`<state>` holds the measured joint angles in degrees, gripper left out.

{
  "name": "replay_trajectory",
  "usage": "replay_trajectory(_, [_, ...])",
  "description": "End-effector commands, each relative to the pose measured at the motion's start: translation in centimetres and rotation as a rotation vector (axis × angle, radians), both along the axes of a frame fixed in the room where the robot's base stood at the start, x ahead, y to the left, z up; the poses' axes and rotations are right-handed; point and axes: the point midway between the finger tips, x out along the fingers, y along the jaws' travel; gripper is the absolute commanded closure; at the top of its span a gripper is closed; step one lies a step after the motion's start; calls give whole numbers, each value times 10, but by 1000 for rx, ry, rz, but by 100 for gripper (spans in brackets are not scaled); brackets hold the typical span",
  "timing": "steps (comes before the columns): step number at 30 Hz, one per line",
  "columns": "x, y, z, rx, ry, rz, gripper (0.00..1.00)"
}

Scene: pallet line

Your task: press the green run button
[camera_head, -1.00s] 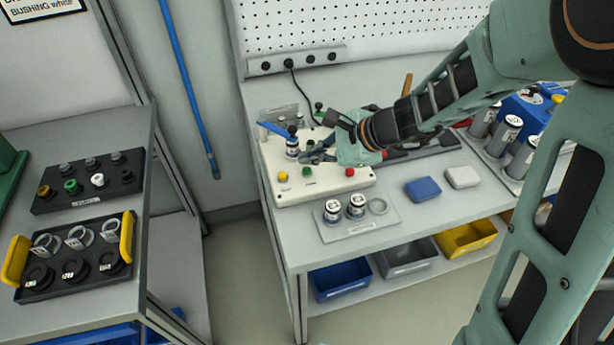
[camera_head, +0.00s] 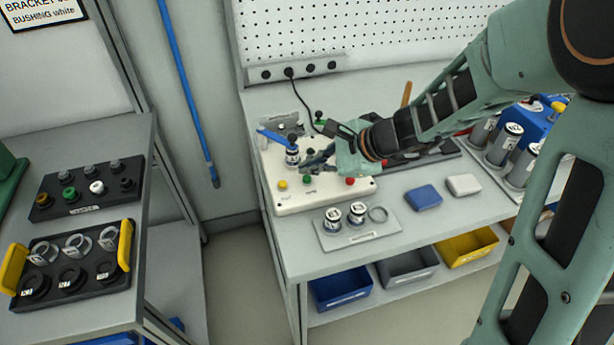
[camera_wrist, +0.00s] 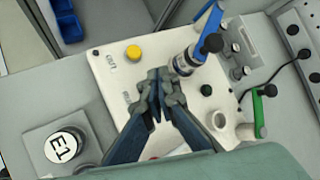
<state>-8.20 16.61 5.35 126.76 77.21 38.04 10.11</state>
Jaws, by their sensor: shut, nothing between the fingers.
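The green run button (camera_head: 307,180) is on the front of a white control panel (camera_head: 330,194), between a yellow button (camera_head: 282,185) and a red button (camera_head: 350,181). My gripper (camera_head: 309,161) is over the panel, just behind the green button in the head view. Its fingers are shut with nothing between them. In the wrist view, the fingertips (camera_wrist: 158,76) are over the panel beside the yellow button (camera_wrist: 134,53). The green button is hidden behind the fingers there. I cannot tell the height of the fingertips above the panel.
A blue-handled clamp (camera_head: 275,137) and a white-labelled cylinder (camera_head: 292,155) stand close beside my fingers. A plate (camera_head: 345,238) with two labelled cylinders and a ring lies in front of the panel. Blue (camera_head: 423,197) and white blocks lie to the right. A side table (camera_head: 120,292) holds black trays.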

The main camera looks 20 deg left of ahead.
Motion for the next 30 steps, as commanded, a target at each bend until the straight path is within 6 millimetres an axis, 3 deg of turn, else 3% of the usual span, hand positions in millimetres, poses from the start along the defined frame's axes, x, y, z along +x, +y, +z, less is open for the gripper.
replay_trajectory(30, [0, 0, -8, 0, 1, -1, 100])
